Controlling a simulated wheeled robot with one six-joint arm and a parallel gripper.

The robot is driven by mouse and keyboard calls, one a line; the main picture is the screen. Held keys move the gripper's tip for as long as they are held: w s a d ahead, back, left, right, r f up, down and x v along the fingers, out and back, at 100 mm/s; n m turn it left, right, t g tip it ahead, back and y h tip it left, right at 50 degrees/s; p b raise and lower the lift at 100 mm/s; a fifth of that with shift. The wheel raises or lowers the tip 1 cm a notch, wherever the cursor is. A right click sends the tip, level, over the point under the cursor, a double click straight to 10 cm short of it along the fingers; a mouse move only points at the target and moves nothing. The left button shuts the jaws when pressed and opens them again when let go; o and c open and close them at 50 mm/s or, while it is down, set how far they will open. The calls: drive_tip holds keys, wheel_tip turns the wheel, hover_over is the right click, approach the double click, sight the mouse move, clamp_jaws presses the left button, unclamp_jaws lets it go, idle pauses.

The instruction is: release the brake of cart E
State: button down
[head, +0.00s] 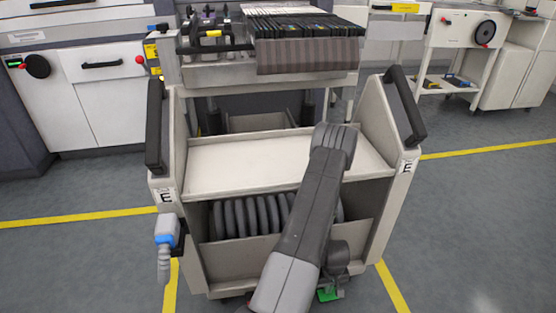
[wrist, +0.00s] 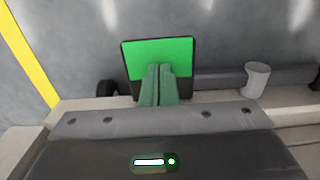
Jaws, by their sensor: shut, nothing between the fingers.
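Cart E (head: 235,165) stands in front of me in the head view, with an "E" label on each side post. A green brake pedal (head: 328,294) shows low at its front, partly hidden by my arm. In the wrist view the pedal is a bright green plate with a dark border (wrist: 160,52). My gripper (wrist: 159,68) is shut and empty, its two fingers side by side over the lower middle of the plate. I cannot tell whether the fingertips touch it. In the head view my arm hides the fingers.
White machines stand behind.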

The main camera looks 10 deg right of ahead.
drive_tip(key=shift+f+b, duration=0.3)
drive_tip(key=shift+f, duration=0.15)
wheel_tip(320, 180, up, 10)
drive_tip(key=p, duration=1)
drive_tip(key=shift+f, duration=0.2)
wheel_tip(320, 180, down, 10)
drive_tip(key=b, duration=1)
drive_tip(key=shift+r, duration=0.2)
drive_tip(key=shift+r, duration=0.1)
